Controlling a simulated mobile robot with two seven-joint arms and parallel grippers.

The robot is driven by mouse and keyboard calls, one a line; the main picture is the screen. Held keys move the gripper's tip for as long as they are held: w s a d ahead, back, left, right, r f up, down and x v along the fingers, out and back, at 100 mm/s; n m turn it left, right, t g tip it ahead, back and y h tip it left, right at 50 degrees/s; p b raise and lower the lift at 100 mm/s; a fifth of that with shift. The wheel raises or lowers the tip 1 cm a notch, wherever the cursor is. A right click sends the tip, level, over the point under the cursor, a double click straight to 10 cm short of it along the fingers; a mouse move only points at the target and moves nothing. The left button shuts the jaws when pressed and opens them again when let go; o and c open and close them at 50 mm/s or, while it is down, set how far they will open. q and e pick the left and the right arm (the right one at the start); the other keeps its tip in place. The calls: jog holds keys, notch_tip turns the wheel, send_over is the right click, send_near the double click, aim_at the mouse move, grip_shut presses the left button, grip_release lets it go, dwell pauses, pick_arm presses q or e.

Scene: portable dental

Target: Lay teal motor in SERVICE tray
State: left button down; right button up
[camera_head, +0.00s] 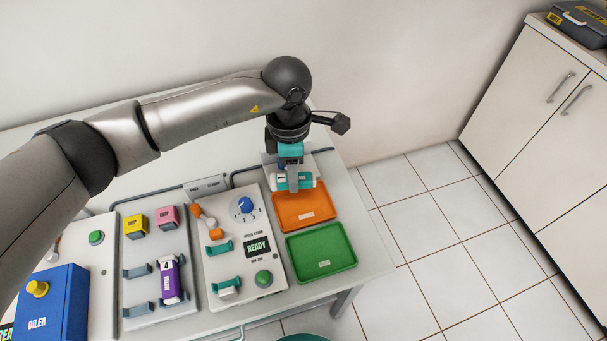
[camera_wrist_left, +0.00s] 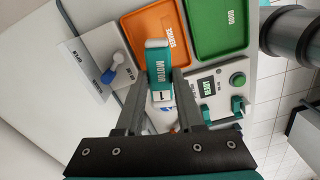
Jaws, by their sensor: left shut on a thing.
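The teal motor (camera_head: 305,182) has a white end and a label reading MOTOR. My left gripper (camera_head: 293,188) is shut on it and holds it at the back edge of the orange tray (camera_head: 304,223). In the left wrist view the motor (camera_wrist_left: 158,62) sits between the two fingers of the left gripper (camera_wrist_left: 160,82), and its far end overlaps the orange tray (camera_wrist_left: 151,22). My right gripper is out of view.
An empty green tray (camera_head: 337,262) lies in front of the orange one. A panel with a blue dial (camera_head: 243,206), READY display and teal cradles is to the left. Further left are a purple part (camera_head: 170,280) and a blue oiler (camera_head: 55,308). The table ends just right of the trays.

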aim_at(304, 177)
pick_arm(q)
jog(key=shift+d+f+n, duration=0.75)
jog(key=shift+d+n, duration=0.1)
jog(key=shift+n, duration=0.15)
jog(key=shift+d+f+n, duration=0.2)
jog(key=shift+f+n, duration=0.1)
jog(key=shift+n, duration=0.1)
notch_tip(304, 177, down, 5)
jog(key=b, duration=0.4)
jog(key=shift+f, duration=0.15)
jog(key=shift+f+b, duration=0.7)
jog(key=shift+f, duration=0.15)
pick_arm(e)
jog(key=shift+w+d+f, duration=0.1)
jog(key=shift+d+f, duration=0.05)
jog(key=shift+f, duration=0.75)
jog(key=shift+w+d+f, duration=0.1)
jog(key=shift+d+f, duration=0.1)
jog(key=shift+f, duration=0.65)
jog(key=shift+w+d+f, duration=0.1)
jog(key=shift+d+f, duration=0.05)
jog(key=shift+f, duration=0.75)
pick_arm(q)
jog(key=shift+f, duration=0.1)
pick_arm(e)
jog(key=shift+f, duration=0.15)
pick_arm(q)
jog(key=shift+c, duration=2.2)
grip_release()
